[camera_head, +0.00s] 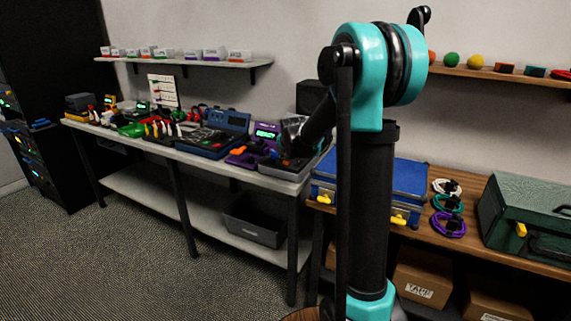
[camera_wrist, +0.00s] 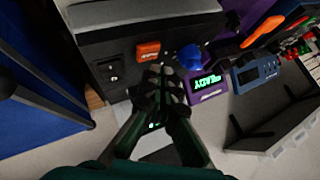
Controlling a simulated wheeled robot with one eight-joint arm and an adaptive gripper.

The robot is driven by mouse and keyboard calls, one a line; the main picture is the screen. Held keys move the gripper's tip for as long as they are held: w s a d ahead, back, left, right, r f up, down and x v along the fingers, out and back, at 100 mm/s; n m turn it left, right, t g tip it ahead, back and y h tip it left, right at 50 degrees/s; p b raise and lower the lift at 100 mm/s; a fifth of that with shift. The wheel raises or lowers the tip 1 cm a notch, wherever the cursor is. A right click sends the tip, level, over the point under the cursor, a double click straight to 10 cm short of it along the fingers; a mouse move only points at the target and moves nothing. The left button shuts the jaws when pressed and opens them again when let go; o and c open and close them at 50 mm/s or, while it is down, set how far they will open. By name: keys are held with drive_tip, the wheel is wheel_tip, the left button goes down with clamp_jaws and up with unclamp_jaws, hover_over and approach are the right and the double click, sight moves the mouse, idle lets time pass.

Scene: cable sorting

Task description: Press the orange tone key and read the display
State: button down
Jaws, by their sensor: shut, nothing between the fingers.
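The orange tone key (camera_wrist: 148,50) shows in the wrist view on the dark panel of a box-like unit (camera_wrist: 110,55), beside a blue knob (camera_wrist: 190,57). My gripper (camera_wrist: 160,76) is shut and empty, its fingertips just below the key in the picture; I cannot tell whether they touch it. The display (camera_wrist: 205,86) is a purple unit with bright green characters, turned in the picture and too small to read surely. In the head view the lit purple display (camera_head: 266,132) stands on the bench, and my arm end reaches down near the grey unit (camera_head: 292,170) beside it.
The bench (camera_head: 190,156) holds several tools and devices, including a blue meter (camera_head: 228,121). A blue case (camera_head: 385,185), cable coils (camera_head: 447,205) and a green case (camera_head: 525,215) lie on the wooden table at right. A grey bin (camera_head: 253,222) sits on the lower shelf.

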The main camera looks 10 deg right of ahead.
sight(286, 163)
drive_tip(key=shift+r, duration=2.45)
drive_tip(key=s+d+f+n+g, duration=0.1)
drive_tip(key=s+f+n, duration=0.2)
drive_tip(key=s, duration=1)
drive_tip(key=s+d+f+n+g, duration=0.1)
drive_tip(key=s+f+n+g, duration=0.1)
drive_tip(key=s+f, duration=0.7)
drive_tip(key=s+d+f+n+g, duration=0.2)
drive_tip(key=s+f+n, duration=0.2)
drive_tip(key=s, duration=1.5)
wheel_tip(286, 163, down, 2)
drive_tip(key=shift+f, duration=0.1)
drive_tip(key=shift+w, duration=0.1)
